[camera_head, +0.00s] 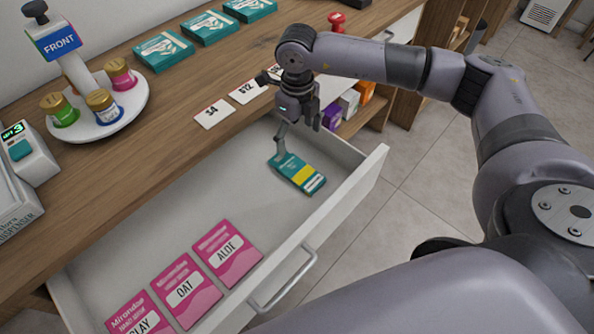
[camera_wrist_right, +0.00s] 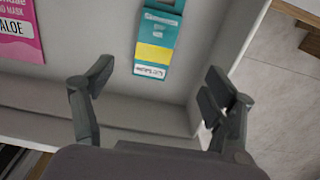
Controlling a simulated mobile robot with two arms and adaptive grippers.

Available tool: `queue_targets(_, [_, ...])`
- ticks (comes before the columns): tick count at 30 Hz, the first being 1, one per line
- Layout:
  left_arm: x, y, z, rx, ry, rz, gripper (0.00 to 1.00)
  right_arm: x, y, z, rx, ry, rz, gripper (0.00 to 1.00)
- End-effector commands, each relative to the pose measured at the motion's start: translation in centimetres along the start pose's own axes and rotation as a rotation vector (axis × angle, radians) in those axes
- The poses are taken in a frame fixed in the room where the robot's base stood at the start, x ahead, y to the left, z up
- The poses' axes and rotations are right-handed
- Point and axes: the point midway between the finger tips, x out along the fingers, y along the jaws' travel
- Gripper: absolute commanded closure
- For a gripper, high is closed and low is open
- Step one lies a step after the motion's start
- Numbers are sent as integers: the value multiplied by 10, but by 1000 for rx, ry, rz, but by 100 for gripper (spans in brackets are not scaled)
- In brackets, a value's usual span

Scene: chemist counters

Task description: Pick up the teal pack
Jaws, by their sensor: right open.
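A teal pack (camera_head: 297,173) with a yellow band lies flat in the open white drawer, toward its right end. My right gripper (camera_head: 299,127) is open and empty above the drawer, just over the pack's far end. In the right wrist view the teal pack (camera_wrist_right: 157,38) shows beyond the spread fingers of the right gripper (camera_wrist_right: 157,85), roughly centred between them, and apart from them. My left gripper is not in view.
The drawer (camera_head: 366,172) also holds pink packs (camera_head: 228,253) at its left. Several teal boxes (camera_head: 163,51) lie on the wooden counter, with price cards (camera_head: 214,113) along its edge. A round white stand (camera_head: 98,118) holds jars. Coloured boxes (camera_head: 349,102) sit on a lower shelf.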

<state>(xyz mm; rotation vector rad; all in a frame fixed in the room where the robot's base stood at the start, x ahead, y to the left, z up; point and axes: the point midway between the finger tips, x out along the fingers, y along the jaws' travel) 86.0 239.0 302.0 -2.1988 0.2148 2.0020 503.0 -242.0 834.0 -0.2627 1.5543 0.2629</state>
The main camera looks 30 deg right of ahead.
Motion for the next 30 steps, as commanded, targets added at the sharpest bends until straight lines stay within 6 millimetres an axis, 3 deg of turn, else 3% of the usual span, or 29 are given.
queue_targets(4, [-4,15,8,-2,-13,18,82,33,1,-1,0,4,1,22])
queue_targets(9, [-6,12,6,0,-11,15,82,61,1,0,0,1,0,22])
queue_targets(17, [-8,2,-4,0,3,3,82,79,2,0,-1,1,1,22])
queue_targets(24, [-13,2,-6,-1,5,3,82,115,6,-1,0,1,1,22])
queue_targets(30, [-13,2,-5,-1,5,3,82,123,5,0,0,-1,0,22])
